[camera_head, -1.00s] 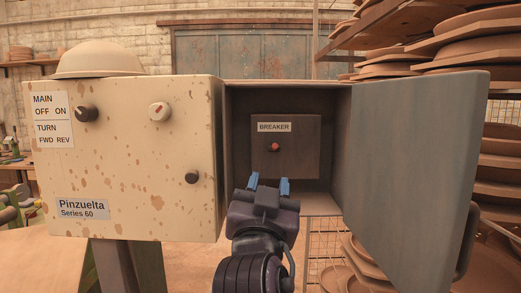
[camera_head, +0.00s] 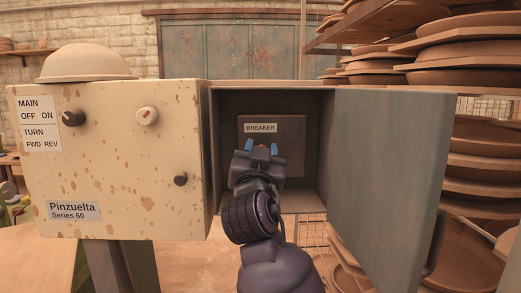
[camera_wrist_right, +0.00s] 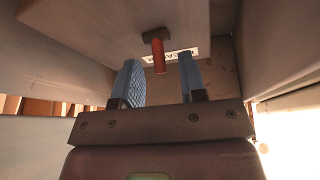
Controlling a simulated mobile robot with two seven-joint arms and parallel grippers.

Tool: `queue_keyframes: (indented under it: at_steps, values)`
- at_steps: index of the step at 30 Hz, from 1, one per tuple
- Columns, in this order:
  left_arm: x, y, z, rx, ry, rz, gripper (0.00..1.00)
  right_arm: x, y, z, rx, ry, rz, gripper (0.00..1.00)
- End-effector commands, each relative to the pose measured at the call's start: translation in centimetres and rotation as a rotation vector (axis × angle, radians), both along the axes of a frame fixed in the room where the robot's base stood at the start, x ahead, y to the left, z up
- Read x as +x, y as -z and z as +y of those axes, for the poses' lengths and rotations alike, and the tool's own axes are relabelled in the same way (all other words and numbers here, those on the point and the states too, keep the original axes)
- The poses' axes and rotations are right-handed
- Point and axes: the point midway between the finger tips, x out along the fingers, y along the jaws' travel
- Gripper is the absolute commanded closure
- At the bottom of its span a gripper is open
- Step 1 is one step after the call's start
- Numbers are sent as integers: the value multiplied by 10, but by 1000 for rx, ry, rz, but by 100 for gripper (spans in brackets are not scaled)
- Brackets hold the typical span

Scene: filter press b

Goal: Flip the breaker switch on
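The breaker panel (camera_head: 285,132) with its "BREAKER" label (camera_head: 260,128) is on the back wall of the open cabinet. In the right wrist view the breaker switch (camera_wrist_right: 158,54) is a red lever on a dark base, standing out from the panel. My right gripper (camera_head: 261,149) is inside the cabinet, in front of the panel. Its blue fingers (camera_wrist_right: 160,82) are apart, with the lever between and just beyond them; I see no contact. In the head view the gripper mostly hides the switch. My left gripper is not in view.
The cabinet door (camera_head: 385,175) stands open at the right, and the cabinet's side walls are close around my right arm. The cream control box (camera_head: 120,165) with knobs is at the left. Shelves of clay-coloured discs (camera_head: 470,80) stand behind the door.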

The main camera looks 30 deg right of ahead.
Motion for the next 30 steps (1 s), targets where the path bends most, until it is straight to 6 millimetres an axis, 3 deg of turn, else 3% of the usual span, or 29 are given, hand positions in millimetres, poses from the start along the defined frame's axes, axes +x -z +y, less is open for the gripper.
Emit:
queue_keyframes:
  at_steps: [6, 14, 20, 30]
  values:
    - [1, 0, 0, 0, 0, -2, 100, 0, 0, 0, 0, 0, 0, 62]
    - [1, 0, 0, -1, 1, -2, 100, 0, 0, 0, 0, 0, 0, 100]
    - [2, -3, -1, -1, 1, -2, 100, 0, -1, 0, 5, 0, 7, 100]
    - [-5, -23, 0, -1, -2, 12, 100, 1, -9, 0, 60, 0, 116, 100]
